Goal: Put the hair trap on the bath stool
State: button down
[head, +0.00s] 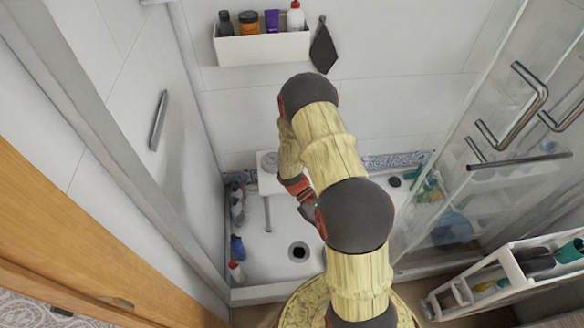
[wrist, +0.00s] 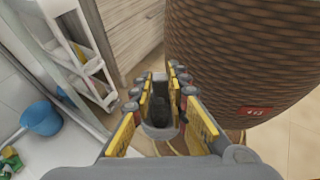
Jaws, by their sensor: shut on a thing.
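The white bath stool (head: 267,185) stands on the shower floor in the head view, partly covered by my arm. A small grey round item (head: 269,160) is on its top. My gripper (wrist: 160,92) is shut on a small grey cup-shaped thing with a dark inside, which looks like the hair trap (wrist: 159,130). It sits between the yellow-backed fingers in the wrist view. In the head view my arm hides the fingertips and the held thing, near the stool's right side. A dark round drain hole (head: 298,252) shows in the floor.
Several bottles (head: 237,205) stand along the left wall. A white wall shelf (head: 262,47) holds toiletries. The glass door (head: 470,130) is at right, with a blue basin (head: 452,228) behind it. A white cart (head: 500,280) stands at lower right.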

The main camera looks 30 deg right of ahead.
jog(key=w+a+f+m+t+y, duration=0.1)
jog(key=w+a+m+t+y, duration=0.15)
jog(key=a+m+y, duration=0.8)
jog(key=w+a+m+t+y+p, duration=0.15)
jog(key=w+m+t+y, duration=0.35)
jog(key=w+m+t, duration=0.55)
jog(key=w+d+f+m+t+h+p, duration=0.1)
jog(key=w+d+m+t+h, duration=0.5)
jog(key=d, duration=0.5)
jog(key=w+d+f+m+t+h+p, duration=0.1)
jog(key=w+d+m+t+h, duration=0.2)
jog(key=w+d+m+t, duration=0.55)
jog(key=shift+n+g+h, duration=0.25)
jog(key=shift+n+g, duration=0.5)
jog(key=shift+n, duration=0.2)
jog(key=w+d+f+b, duration=0.2)
jog(key=w+f, duration=0.2)
jog(key=w+d+f+b, duration=0.2)
jog(key=w+f+b, duration=0.1)
jog(key=w+f, duration=0.1)
jog(key=w+d+f+b, duration=0.2)
jog(key=w+f+b, duration=0.1)
jog(key=w+f, duration=0.1)
jog(key=shift+f, duration=0.45)
jog(key=shift+r, duration=0.15)
